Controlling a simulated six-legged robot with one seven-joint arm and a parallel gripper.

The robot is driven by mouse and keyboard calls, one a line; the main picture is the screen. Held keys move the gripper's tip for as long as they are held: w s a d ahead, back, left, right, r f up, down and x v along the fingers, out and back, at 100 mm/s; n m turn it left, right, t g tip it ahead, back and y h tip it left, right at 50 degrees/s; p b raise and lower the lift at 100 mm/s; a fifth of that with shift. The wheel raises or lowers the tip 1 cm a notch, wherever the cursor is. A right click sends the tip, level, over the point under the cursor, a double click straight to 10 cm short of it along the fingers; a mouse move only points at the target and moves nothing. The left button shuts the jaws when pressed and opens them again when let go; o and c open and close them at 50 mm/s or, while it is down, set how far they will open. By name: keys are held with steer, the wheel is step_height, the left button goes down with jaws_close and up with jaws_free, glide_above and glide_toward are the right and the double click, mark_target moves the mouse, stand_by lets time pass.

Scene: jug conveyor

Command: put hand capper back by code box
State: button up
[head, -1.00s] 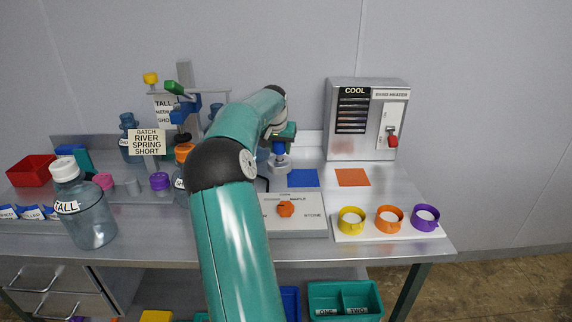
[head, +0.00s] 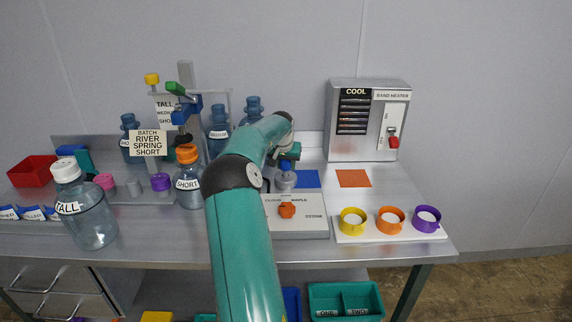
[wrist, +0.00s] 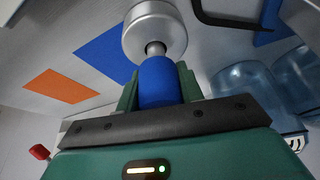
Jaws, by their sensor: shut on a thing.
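The hand capper has a blue handle and a round silver head (head: 285,181). My gripper (head: 289,158) is shut on its blue handle (wrist: 158,82), which the wrist view shows between both fingers. The capper hangs head down over the bench, just behind the code box (head: 312,229) and left of the blue square (head: 310,178). I cannot tell whether its head touches the bench. The code box is grey with an orange knob (head: 287,210); my arm hides its left part. In the wrist view the silver head (wrist: 154,32) partly covers the blue square (wrist: 104,52).
An orange square (head: 353,178) and the band heater (head: 367,120) are to the right. A white tray with yellow, orange and purple rings (head: 391,230) stands at front right. The SHORT jug (head: 187,190) and TALL jug (head: 85,222) stand left of my arm.

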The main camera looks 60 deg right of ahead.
steer(key=o, duration=1.1)
steer(key=shift+f, duration=0.15)
steer(key=v, duration=1.2)
steer(key=w+a+r+n+t+y, duration=0.1)
steer(key=w+a+r+n, duration=0.15)
steer(key=a, duration=0.95)
steer(key=w+a+r+n+t+y, duration=0.1)
steer(key=w+a+r+n, duration=0.15)
steer(key=a, duration=0.85)
steer(key=w+a+r+n+t+y, duration=0.1)
steer(key=w+a+r, duration=0.25)
steer(key=a, duration=0.85)
steer(key=s+a+f+n+t+y, duration=0.1)
steer(key=s+a+n, duration=0.2)
steer(key=a, duration=0.7)
steer(key=s+a+f+n, duration=0.1)
steer(key=s+a+n, duration=0.1)
steer(key=a, duration=0.7)
steer(key=s+a+f+n, duration=0.1)
steer(key=s+a, duration=0.2)
steer(key=s+a+f+n, duration=0.1)
steer(key=s+a+f, duration=0.1)
steer(key=a, duration=0.2)
steer(key=s+a+f+n, duration=0.1)
steer(key=s+a+n, duration=0.1)
steer(key=s+a, duration=0.1)
steer(key=shift+s+a+f, duration=0.35)
